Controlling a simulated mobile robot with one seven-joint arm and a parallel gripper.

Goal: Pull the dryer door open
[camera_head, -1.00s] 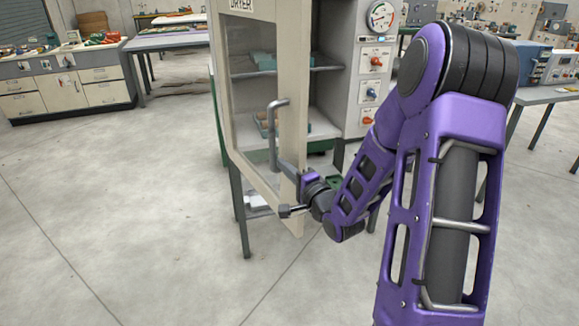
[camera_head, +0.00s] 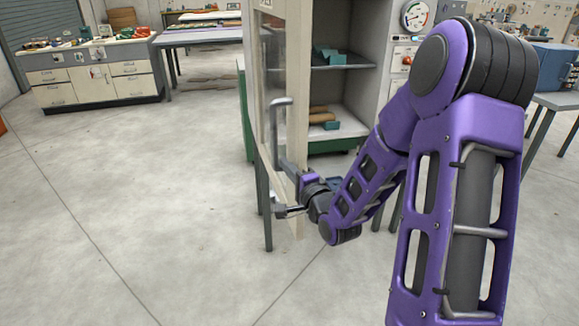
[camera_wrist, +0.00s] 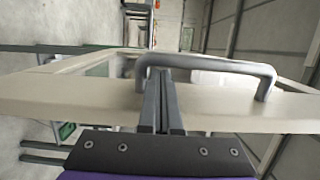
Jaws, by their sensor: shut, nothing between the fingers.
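The dryer door (camera_head: 297,110) is a cream frame with a glass pane, swung partly open and seen nearly edge-on in the head view. Its grey bar handle (camera_head: 275,130) stands upright near the free edge. In the wrist view the handle (camera_wrist: 215,64) runs across the cream door frame (camera_wrist: 60,100). My gripper (camera_head: 286,166) is at the handle's lower end. In the wrist view my gripper (camera_wrist: 161,78) has its two fingers together, tips at the bar near its left end and overlapping it. Whether they touch the bar I cannot tell. Nothing shows between them.
The dryer cabinet (camera_head: 377,70) stands behind the door, with shelves holding teal and brown pieces (camera_head: 325,117). A gauge (camera_head: 415,16) is at its right. A drawer bench (camera_head: 95,75) stands far left. The floor (camera_head: 110,200) left of the door is clear.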

